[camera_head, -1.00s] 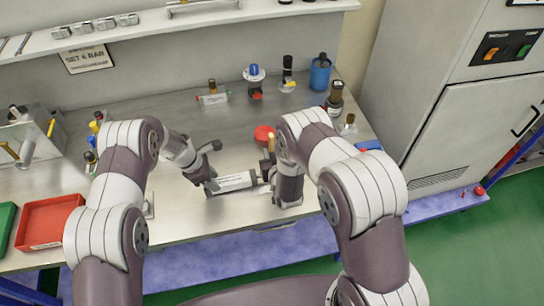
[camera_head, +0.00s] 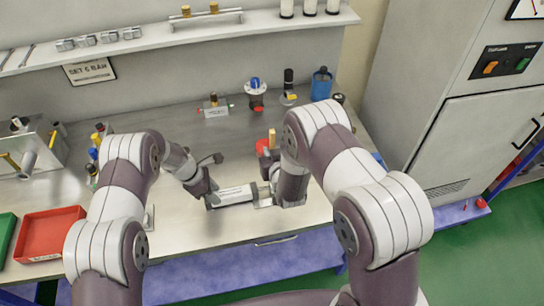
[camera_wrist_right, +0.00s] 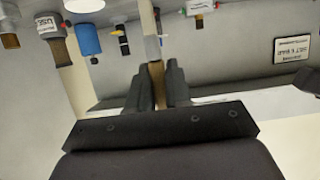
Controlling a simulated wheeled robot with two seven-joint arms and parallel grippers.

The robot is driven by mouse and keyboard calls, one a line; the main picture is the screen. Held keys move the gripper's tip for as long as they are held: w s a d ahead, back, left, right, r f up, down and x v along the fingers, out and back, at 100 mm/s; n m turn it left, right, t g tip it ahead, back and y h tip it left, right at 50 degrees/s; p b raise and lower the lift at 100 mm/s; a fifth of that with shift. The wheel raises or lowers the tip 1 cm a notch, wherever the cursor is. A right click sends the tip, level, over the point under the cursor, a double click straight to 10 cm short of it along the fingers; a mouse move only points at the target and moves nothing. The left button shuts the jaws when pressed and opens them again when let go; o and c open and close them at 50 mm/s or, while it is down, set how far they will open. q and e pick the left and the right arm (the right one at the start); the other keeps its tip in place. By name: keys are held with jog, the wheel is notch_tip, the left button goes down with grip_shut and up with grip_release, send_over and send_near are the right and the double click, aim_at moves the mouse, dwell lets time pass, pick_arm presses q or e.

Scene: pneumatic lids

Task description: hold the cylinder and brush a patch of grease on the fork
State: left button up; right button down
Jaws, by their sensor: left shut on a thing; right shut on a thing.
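The cylinder (camera_head: 232,195), a pale labelled tube with dark ends, lies roughly level over the front of the bench. My left gripper (camera_head: 207,187) is shut on its left end. The metal fork (camera_head: 264,197) shows at its right end, beside my right gripper (camera_head: 273,172). That gripper is shut on the brush, whose wooden handle (camera_head: 272,138) stands up above it; the handle also shows between the jaws in the right wrist view (camera_wrist_right: 157,85). The bristles are hidden, and I cannot tell whether they touch the fork. No grease can be made out.
A red tray (camera_head: 48,233) is at the bench's left. A red round thing (camera_head: 262,147) sits behind the brush, partly hidden. A blue bottle (camera_head: 321,84) and small fittings (camera_head: 256,95) stand at the back. The bench middle behind the cylinder is mostly clear.

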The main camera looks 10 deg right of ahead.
pick_arm(q)
jog(key=o, duration=1.1)
jog(key=shift+c, duration=0.2)
jog(key=v, duration=1.2)
